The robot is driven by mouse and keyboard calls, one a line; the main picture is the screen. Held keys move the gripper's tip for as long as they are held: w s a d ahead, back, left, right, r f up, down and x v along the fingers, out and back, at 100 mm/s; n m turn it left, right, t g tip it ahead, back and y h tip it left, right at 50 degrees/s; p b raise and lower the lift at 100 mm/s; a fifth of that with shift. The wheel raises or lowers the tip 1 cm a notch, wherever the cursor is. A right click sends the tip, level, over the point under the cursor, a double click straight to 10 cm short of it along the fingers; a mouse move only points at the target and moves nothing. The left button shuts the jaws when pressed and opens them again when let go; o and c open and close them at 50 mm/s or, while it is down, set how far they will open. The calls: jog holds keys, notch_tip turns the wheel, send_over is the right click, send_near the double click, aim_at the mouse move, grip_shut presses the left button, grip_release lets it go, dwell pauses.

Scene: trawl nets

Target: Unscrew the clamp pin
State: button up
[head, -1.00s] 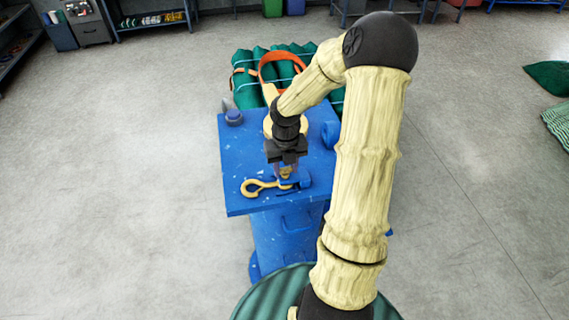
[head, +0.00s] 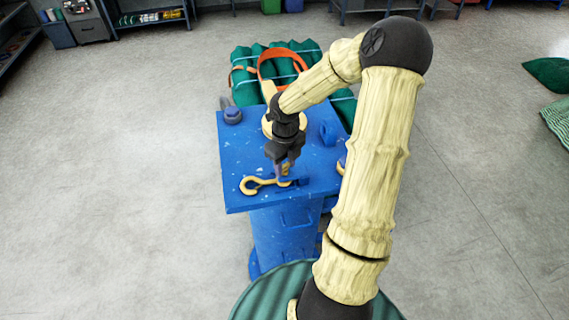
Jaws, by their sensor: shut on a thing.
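A yellow hook-shaped fitting (head: 250,186) lies on the front part of the blue bench top (head: 236,152). It runs right to a small blue clamp block (head: 304,181). My gripper (head: 283,172) points down at the right end of the yellow fitting, over the clamp. Its fingers are shut on a small yellowish piece, which I take to be the clamp pin (head: 286,168). The fingers hide most of the pin, so I cannot tell how far it is screwed in.
A grey-and-blue fitting (head: 232,115) stands at the bench's back left, and a blue block (head: 328,132) at its back right. A partly hidden yellow piece (head: 340,167) is at the right edge. Green bundled net (head: 243,90) with an orange strap lies behind.

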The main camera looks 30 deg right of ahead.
aim_at(285, 166)
jog(key=shift+f, duration=0.1)
jog(key=o, duration=0.9)
jog(key=shift+o, duration=0.5)
jog(key=shift+w, duration=0.15)
notch_tip(285, 166, up, 17)
jog(key=shift+r+b, duration=0.2)
jog(key=shift+b, duration=0.25)
